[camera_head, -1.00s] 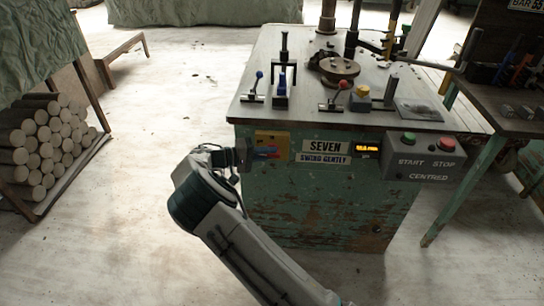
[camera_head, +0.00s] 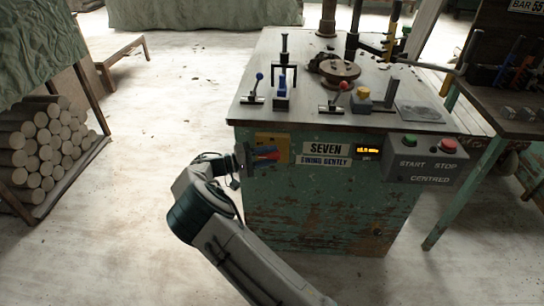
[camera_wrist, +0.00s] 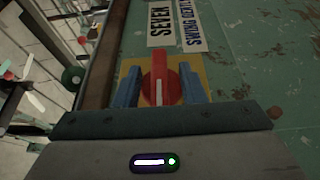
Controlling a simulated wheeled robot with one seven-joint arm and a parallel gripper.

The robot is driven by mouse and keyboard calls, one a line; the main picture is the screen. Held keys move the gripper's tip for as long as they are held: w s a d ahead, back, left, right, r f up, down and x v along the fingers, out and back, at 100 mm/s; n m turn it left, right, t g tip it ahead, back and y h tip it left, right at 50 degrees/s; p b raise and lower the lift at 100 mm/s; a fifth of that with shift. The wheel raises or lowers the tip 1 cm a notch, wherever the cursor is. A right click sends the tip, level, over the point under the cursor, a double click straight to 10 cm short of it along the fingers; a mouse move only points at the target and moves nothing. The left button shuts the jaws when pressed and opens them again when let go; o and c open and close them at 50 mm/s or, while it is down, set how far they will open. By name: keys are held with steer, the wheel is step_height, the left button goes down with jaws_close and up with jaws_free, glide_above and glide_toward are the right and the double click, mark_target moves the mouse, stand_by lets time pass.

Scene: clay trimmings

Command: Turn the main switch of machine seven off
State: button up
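Machine seven (camera_head: 325,205) is a green, worn cabinet with a "SEVEN" label (camera_head: 322,148) on its front. Its main switch is a red rotary knob (camera_wrist: 161,72) with a white line, on a yellow plate (camera_head: 283,142) left of the label. In the wrist view the white line runs up and down the picture. My gripper (camera_wrist: 160,80) has its two blue fingers on either side of the knob's handle, with small gaps visible. It is open around the knob. In the head view the gripper (camera_head: 265,154) is at the plate and partly hides the switch.
Right of the label are a lit display (camera_head: 368,150) and a grey box (camera_head: 428,162) with a green START button and a red STOP button. Levers and a round chuck (camera_head: 338,70) stand on the top. Stacked clay rolls (camera_head: 45,150) lie at left. The floor between is clear.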

steer(key=v, duration=1.4)
steer(key=shift+w, duration=0.15)
